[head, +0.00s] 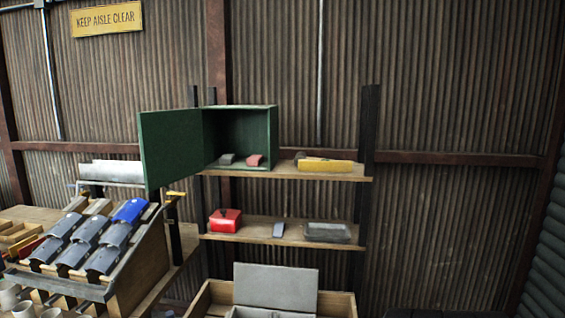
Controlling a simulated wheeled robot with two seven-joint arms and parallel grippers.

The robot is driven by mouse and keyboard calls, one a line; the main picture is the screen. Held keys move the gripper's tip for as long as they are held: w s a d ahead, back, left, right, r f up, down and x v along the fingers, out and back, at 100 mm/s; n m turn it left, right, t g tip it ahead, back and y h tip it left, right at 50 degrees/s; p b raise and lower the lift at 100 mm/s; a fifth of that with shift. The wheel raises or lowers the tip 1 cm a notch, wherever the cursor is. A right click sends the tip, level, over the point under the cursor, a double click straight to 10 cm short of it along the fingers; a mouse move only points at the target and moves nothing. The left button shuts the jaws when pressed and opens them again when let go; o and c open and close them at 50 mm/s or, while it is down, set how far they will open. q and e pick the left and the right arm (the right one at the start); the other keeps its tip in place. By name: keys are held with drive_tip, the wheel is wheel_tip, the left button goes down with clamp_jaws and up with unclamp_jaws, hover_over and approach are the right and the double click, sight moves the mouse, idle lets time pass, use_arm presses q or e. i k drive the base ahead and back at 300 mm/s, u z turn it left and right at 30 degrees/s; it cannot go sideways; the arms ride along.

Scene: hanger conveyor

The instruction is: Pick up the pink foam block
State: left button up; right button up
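A small pink block (255,160) lies inside the open green cabinet (272,130), at the right of its floor. A grey block (227,159) lies to its left in the same cabinet. The cabinet stands on the upper wooden shelf, and its green door (170,148) is swung open to the left. Neither of my grippers shows in the head view.
A yellow-fronted box (325,166) stands on the upper shelf right of the cabinet. The lower shelf (265,238) holds a red box (225,220), a grey piece (279,229) and a grey tray (327,233). A sloped rack (140,275) with several grey pieces stands at left.

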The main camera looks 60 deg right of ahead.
sight(255, 160)
drive_tip(key=z, duration=1)
drive_tip(key=i, duration=0.35)
